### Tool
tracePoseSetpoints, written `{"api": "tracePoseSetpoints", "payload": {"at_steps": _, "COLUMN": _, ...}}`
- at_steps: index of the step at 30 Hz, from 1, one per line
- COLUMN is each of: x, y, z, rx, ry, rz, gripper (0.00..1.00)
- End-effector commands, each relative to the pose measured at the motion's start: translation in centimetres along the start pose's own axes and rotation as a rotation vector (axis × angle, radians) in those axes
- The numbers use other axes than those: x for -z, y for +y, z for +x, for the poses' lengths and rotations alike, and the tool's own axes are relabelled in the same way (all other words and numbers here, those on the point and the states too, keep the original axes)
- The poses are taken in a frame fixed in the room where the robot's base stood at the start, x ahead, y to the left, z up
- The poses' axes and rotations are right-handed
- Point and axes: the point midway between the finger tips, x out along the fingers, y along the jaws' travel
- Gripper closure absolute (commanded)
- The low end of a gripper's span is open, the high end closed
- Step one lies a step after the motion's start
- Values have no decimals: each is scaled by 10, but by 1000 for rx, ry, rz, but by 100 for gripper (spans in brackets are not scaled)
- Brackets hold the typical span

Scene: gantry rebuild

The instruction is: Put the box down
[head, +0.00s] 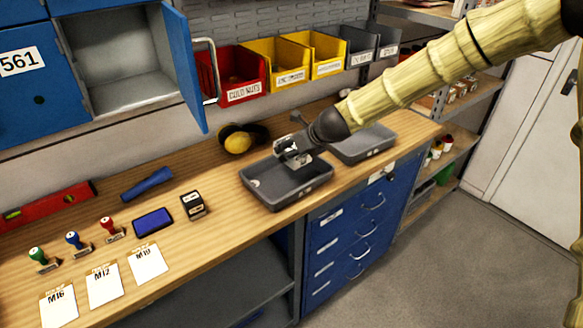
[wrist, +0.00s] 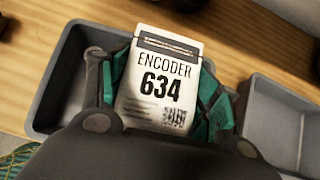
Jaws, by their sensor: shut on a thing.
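The box (wrist: 166,75) is white with a dark strip near one end and a label reading "ENCODER 634". In the wrist view it sits between the green-padded fingers of my gripper (wrist: 165,95), which is shut on it. In the head view my gripper (head: 292,158) is over the left grey tray (head: 272,204) on the wooden bench, and the box is mostly hidden by it. The left tray's wall also shows around the box in the wrist view (wrist: 62,80). I cannot tell whether the box touches the tray floor.
A second grey tray (head: 362,146) stands close on the right. A small black stamp box (head: 193,205), blue pad (head: 153,221), stamps, cards (head: 104,285) and yellow-black ear defenders (head: 238,142) lie to the left. An open blue locker door (head: 184,65) and coloured bins (head: 240,75) are behind.

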Motion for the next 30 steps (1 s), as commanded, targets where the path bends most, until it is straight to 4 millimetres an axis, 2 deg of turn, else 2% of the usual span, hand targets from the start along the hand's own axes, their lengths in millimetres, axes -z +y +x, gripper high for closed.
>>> {"api": "tracePoseSetpoints", "payload": {"at_steps": 7, "x": 19, "y": -8, "z": 26, "rx": -1, "ry": 8, "rz": 8, "gripper": 69}}
{"api": "tracePoseSetpoints", "payload": {"at_steps": 13, "x": 24, "y": -8, "z": 33, "rx": -2, "ry": 8, "rz": 7, "gripper": 69}}
{"api": "tracePoseSetpoints", "payload": {"at_steps": 24, "x": 48, "y": -6, "z": 58, "rx": -3, "ry": 8, "rz": 6, "gripper": 69}}
{"api": "tracePoseSetpoints", "payload": {"at_steps": 30, "x": 50, "y": -6, "z": 61, "rx": -3, "ry": 8, "rz": 5, "gripper": 69}}
